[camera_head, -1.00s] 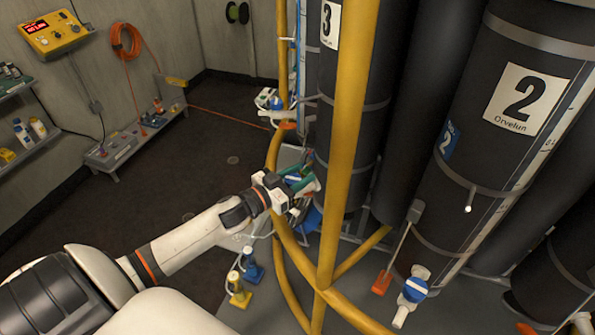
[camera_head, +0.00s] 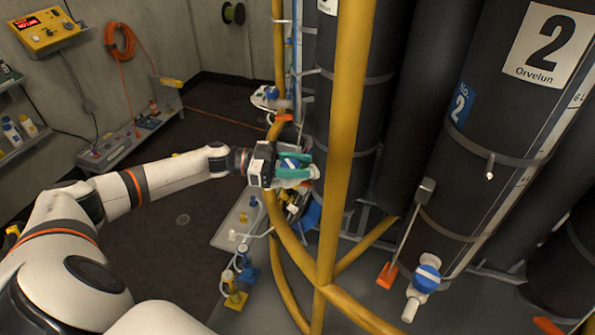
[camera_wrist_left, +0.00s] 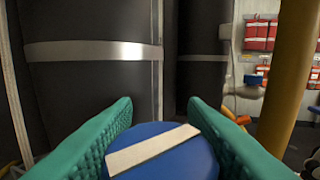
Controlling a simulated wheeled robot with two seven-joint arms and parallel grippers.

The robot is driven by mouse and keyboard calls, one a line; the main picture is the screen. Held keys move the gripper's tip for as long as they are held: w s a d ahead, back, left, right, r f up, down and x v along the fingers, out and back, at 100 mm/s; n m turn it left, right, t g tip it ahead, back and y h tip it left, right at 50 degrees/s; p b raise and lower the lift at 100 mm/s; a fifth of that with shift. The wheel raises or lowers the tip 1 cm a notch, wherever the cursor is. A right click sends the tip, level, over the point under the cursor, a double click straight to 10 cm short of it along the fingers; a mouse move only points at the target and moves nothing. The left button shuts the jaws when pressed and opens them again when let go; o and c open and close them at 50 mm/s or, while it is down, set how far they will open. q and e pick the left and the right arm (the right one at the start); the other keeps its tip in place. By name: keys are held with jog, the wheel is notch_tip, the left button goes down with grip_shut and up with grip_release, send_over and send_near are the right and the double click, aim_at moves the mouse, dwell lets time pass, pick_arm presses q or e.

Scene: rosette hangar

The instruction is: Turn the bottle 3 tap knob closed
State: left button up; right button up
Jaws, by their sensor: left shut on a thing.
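The bottle 3 tap knob is a round blue knob (camera_head: 289,163) with a white bar, low on the dark bottle 3 (camera_head: 322,110). In the left wrist view the knob (camera_wrist_left: 165,158) fills the bottom middle, its white bar slanting up to the right. My left gripper (camera_head: 298,171) reaches it from the left, its green fingers on either side of the knob and shut on it. The tap body is mostly hidden by the gripper. My right gripper is not in view.
A yellow post (camera_head: 346,130) stands right in front of bottle 3, with curved yellow rails below. Bottle 2 (camera_head: 500,120) and its blue-and-white tap (camera_head: 427,279) are at right. Small yellow and blue pump bottles (camera_head: 235,288) stand below the gripper. Open floor lies left.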

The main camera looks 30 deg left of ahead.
pick_arm(q)
jog(key=shift+m+g, duration=0.3)
jog(key=shift+g, duration=0.1)
jog(key=o, duration=1)
jog(key=b+v, duration=0.4)
jog(key=v, duration=0.8)
jog(key=shift+w+f, duration=0.1)
jog(key=shift+f, duration=0.1)
